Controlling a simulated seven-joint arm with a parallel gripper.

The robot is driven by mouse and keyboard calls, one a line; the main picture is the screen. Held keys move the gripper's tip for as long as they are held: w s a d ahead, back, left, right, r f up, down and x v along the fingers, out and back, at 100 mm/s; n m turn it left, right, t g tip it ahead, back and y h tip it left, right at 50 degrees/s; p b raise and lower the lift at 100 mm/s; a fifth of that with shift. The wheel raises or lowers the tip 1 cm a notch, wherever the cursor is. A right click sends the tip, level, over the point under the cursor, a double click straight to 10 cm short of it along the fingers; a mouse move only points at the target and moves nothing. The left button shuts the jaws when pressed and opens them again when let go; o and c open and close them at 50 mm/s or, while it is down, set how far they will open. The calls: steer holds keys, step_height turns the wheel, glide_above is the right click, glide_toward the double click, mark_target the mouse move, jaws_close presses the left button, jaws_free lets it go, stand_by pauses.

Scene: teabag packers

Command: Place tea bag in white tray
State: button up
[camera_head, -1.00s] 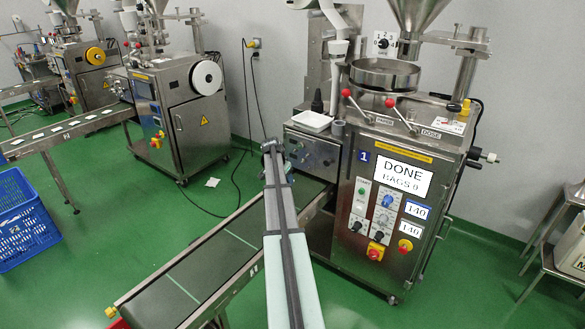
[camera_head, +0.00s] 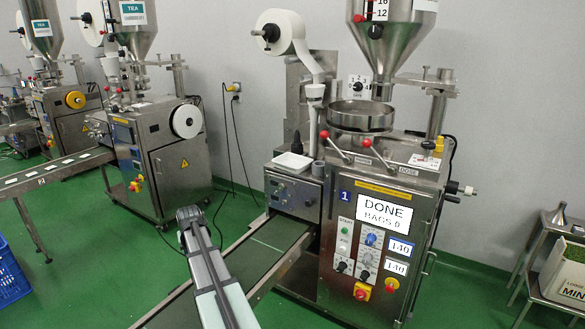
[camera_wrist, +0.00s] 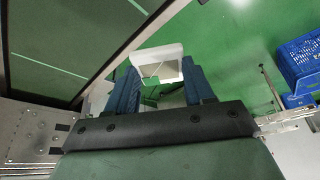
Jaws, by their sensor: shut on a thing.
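My gripper (camera_head: 187,213) hangs left of the packing machine, above the green floor beside the conveyor, in the head view. In the wrist view its blue fingers (camera_wrist: 160,88) are shut on a white tea bag (camera_wrist: 170,52), with a string and a green tag (camera_wrist: 150,92) showing between them. The part of the bag between the fingers is partly hidden. In the head view I cannot make out the bag at the gripper's tip. A small white tray (camera_head: 292,162) sits on the machine's left ledge, right of and above my gripper in the picture.
Machine 1 (camera_head: 340,290) shows DONE, BAGS 0. Its dark conveyor (camera_head: 262,252) runs down left past my arm. More packing machines (camera_head: 165,165) stand at the back left. A blue crate (camera_head: 12,275) is at the left edge; another view of a blue crate (camera_wrist: 300,62) is in the wrist view.

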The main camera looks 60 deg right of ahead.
steer(key=w+a+r+n+t+y, duration=0.1)
steer(key=a+n, duration=0.1)
steer(key=a, duration=1.1)
steer(key=w+a+r+n+y, duration=0.1)
steer(key=w+a+r+n, duration=0.15)
steer(key=a, duration=1.15)
step_height(320, 180, up, 21)
steer(key=m+g+h, duration=0.4)
steer(key=m+g, duration=0.3)
steer(key=m, duration=1.4)
glide_above(293, 163)
steer(key=s+a, duration=0.1)
steer(key=a, duration=0.3)
steer(key=shift+f+y, duration=0.3)
steer(key=shift+f, duration=4.9)
steer(key=shift+f, duration=0.1)
